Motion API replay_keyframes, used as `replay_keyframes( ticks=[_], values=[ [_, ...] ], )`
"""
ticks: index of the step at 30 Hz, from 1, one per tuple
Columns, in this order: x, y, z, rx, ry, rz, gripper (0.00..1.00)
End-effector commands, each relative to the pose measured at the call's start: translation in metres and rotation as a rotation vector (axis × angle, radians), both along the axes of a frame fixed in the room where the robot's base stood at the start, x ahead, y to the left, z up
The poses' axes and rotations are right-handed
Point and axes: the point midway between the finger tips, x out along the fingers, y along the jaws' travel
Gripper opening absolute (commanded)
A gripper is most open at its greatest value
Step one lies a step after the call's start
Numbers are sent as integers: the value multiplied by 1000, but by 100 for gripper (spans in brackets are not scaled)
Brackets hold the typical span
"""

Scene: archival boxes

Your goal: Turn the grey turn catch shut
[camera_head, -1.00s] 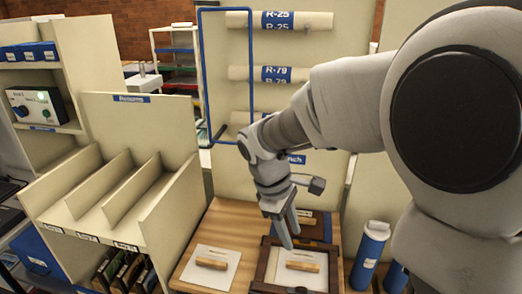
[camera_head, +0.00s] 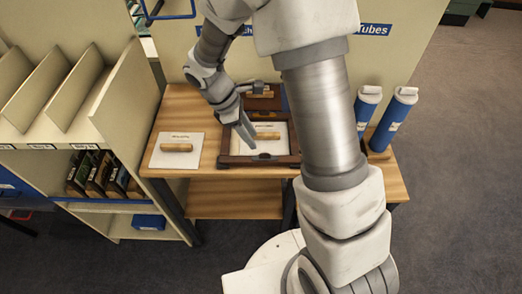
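The dark wooden frame (camera_head: 228,160) lies on the wooden table, with a pale panel and a wooden bar handle (camera_head: 267,136) inside it. A small dark grey piece at the middle of its front edge looks like the turn catch (camera_head: 264,156); it is too small to tell which way it is turned. My gripper (camera_head: 250,142) points down over the left part of the frame, just behind and left of that piece. Its fingers look close together and nothing shows between them. Whether they touch the panel cannot be told.
A pale board with a wooden handle (camera_head: 177,148) lies on the table left of the frame. Blue tubes with white caps (camera_head: 391,119) stand to the right. A cream divided rack (camera_head: 120,95) stands at the left.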

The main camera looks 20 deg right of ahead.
Motion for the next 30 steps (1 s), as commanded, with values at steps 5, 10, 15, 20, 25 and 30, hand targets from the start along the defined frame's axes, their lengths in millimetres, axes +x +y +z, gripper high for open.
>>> replay_keyframes(
  ticks=[5, 10, 15, 20, 25, 30],
  values=[
    [-5, -14, -37, -1, 4, -2, 40],
    [-7, -24, -59, 0, 3, -2, 40],
    [-8, -28, -69, 0, 1, -1, 40],
    [-8, -29, -71, 0, -1, -2, 40],
    [-8, -29, -71, 0, 0, -1, 35],
    [-8, -28, -71, 1, -1, -1, 4]
  ],
)
